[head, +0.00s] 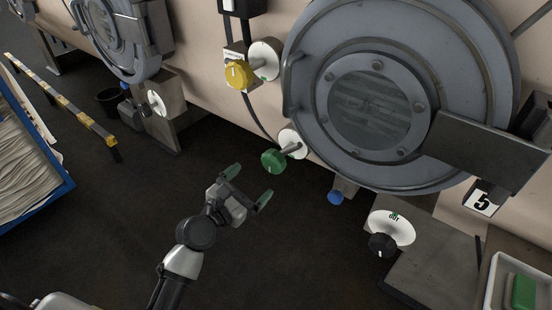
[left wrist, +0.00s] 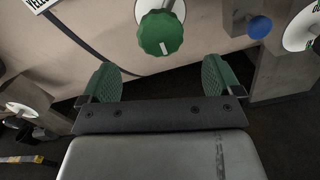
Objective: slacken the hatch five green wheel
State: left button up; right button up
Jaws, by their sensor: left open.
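The green wheel (head: 273,161) is a small ribbed knob with a white pointer mark, on a short stem from a white round plate (head: 293,142), below and left of hatch five's round grey door (head: 300,110). In the left wrist view the green wheel (left wrist: 160,33) shows ahead of the fingers, roughly centred between them. My left gripper (head: 247,185) is open and empty, with green finger pads, just below and left of the wheel and apart from it. It also shows in the left wrist view (left wrist: 160,80). My right gripper is not in view.
A yellow knob (head: 238,74) sits above the green wheel. A blue knob (head: 335,198) and a black knob (head: 382,245) sit lower right. A number 5 sign (head: 481,201) hangs below the hatch. A yellow-black barrier (head: 62,101) and blue-edged cart (head: 62,187) stand left.

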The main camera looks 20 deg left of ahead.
aim_at(269, 166)
pick_arm(q)
jog(key=x, duration=1)
jog(key=shift+w+d+f, duration=0.1)
jog(key=shift+w+f, duration=0.05)
jog(key=shift+w, duration=0.05)
jog(key=shift+c, duration=0.2)
jog(key=c, duration=0.9)
